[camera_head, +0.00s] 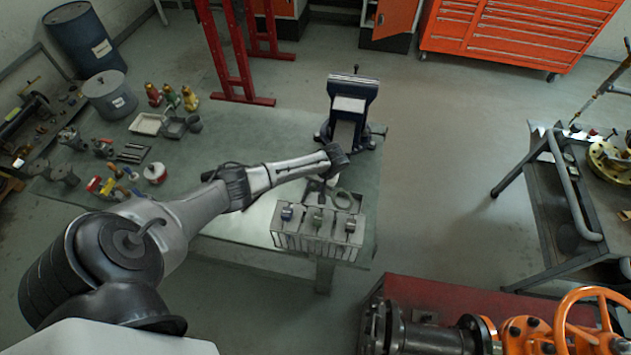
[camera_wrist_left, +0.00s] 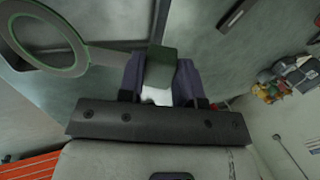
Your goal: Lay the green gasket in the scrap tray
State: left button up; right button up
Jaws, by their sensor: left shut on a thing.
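My left gripper (camera_head: 328,183) is above the workbench, just behind the grey slotted rack. In the left wrist view it (camera_wrist_left: 158,82) is shut on the tab of the gasket, a flat grey ring with green edges (camera_wrist_left: 82,60). The ring extends to the left of the fingers, clear of them. In the head view the gasket (camera_head: 343,200) looks small and grey beside the gripper, over the rack's back edge. A shallow pale tray (camera_head: 147,124) lies at the back left of the bench, with a darker tray (camera_head: 175,129) beside it. I cannot tell which is the scrap tray. My right gripper is not in view.
The grey rack (camera_head: 318,246) holds several small parts at the bench's front right. A blue vise (camera_head: 351,105) stands behind the gripper. Several coloured bottles (camera_head: 171,96) stand behind the trays. The bench middle (camera_head: 235,140) is clear. An orange handwheel valve (camera_head: 590,320) is at lower right.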

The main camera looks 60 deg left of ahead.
pick_arm(q)
jog(key=shift+f+b, duration=0.9)
jog(key=shift+f, duration=1.2)
jog(key=o, duration=1.1)
jog(key=shift+r, duration=0.1)
jog(key=v, duration=1.3)
jog(key=shift+w+d+r, duration=0.1)
jog(key=shift+d+r, duration=0.05)
jog(key=shift+r, duration=0.15)
